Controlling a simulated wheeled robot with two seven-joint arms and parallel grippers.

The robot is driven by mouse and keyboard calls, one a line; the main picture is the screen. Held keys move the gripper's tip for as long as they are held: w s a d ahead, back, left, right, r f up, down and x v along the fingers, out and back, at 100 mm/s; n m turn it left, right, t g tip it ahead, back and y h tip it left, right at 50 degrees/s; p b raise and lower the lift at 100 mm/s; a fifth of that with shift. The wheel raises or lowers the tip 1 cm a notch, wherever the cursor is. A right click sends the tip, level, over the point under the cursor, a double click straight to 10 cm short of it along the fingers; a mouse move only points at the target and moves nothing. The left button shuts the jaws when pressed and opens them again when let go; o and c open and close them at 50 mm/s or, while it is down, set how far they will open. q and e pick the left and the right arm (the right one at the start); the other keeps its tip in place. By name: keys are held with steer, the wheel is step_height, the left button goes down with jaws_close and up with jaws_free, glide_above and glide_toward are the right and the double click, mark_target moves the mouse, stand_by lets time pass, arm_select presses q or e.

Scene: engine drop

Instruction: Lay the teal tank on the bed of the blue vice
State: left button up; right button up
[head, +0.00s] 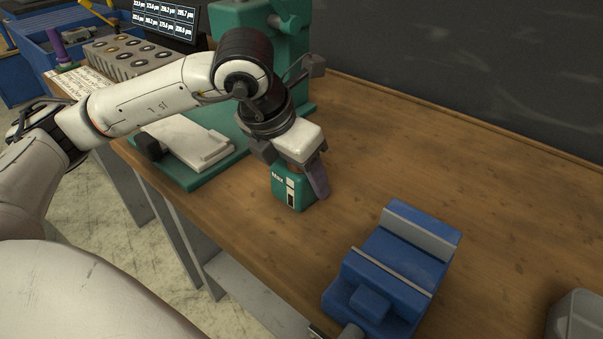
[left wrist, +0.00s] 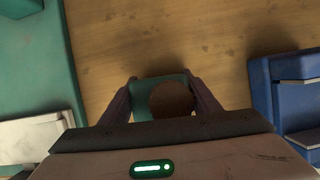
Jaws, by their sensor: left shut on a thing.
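The teal tank (head: 290,190) with a white label stands upright at the bench, left of the blue vice. My left gripper (head: 306,178) comes down on it from above and is shut on it. In the left wrist view the tank (left wrist: 145,90) with its round brown top sits between the two fingers of my left gripper (left wrist: 162,97). I cannot tell whether the tank's base touches the bench. The blue vice (head: 375,295) stands to the right, its bed (head: 404,256) bare between the jaws; its edge shows in the left wrist view (left wrist: 285,100). My right gripper is not in view.
A teal machine base (head: 185,175) with a pale plate (head: 200,142) is left of the tank. A grey container (head: 577,320) is at the bottom right. A dark wall (head: 480,60) runs behind the wooden bench (head: 400,150). The bench between tank and vice is clear.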

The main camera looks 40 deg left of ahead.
mark_target(289, 170)
arm_select(q)
steer(key=shift+f, duration=0.1)
steer(key=o, duration=1.3)
steer(key=shift+o, duration=0.2)
steer(key=shift+p, duration=0.3)
steer(key=v, duration=0.9)
steer(key=shift+w+d, duration=0.2)
steer(key=shift+d, duration=0.2)
steer(key=shift+s+r, duration=0.25)
steer(key=shift+r, duration=0.4)
